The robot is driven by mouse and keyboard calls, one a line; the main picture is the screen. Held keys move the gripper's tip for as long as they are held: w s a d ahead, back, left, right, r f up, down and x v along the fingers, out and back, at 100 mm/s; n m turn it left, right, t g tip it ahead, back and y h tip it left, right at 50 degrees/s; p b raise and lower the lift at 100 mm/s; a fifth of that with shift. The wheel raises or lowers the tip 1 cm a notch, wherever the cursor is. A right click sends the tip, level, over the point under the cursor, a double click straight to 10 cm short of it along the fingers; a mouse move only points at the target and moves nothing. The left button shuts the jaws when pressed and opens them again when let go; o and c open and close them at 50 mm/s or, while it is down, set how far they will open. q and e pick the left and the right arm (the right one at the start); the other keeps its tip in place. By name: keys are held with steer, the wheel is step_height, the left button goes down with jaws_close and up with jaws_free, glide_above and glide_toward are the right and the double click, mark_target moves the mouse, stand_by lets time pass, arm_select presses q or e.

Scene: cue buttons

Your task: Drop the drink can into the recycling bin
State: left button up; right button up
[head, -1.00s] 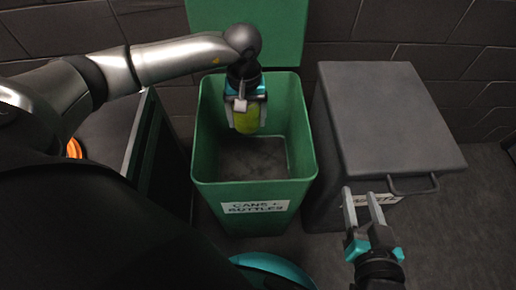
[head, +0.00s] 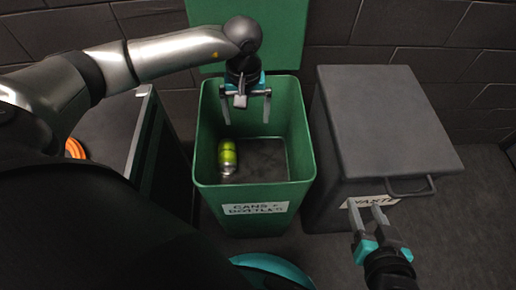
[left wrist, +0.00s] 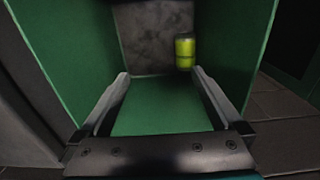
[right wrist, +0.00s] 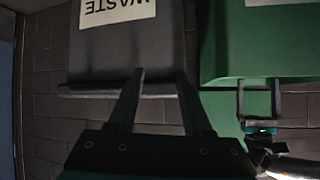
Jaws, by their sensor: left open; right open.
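The yellow-green drink can (head: 228,158) is inside the green recycling bin (head: 256,209), near its left wall. The bin's label reads "CANS + BOTTLES" and its lid stands open at the back. The can also shows in the left wrist view (left wrist: 184,50), inside the bin and beyond the fingers. My left gripper (head: 246,116) is over the bin's opening, open and empty, apart from the can. My right gripper (head: 380,213) is open and empty in front of the grey waste bin.
The grey waste bin (head: 385,120) with a closed lid and front handle stands right of the green bin. A dark cabinet or counter (head: 115,128) with an orange item (head: 75,148) is at left. A brick wall is behind.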

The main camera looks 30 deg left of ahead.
steer(key=s+d+g+h+p, duration=0.3)
steer(key=s+d+g+p, duration=0.1)
steer(key=s+d+g, duration=0.25)
arm_select(q)
step_height(320, 180, up, 13)
steer(key=p, duration=0.1)
arm_select(e)
steer(key=shift+m, duration=0.3)
steer(key=x, duration=0.4)
steer(key=shift+s+d+f, duration=0.1)
steer(key=shift+d+f, duration=0.15)
steer(key=shift+d, duration=0.1)
arm_select(q)
steer(key=shift+f, duration=0.15)
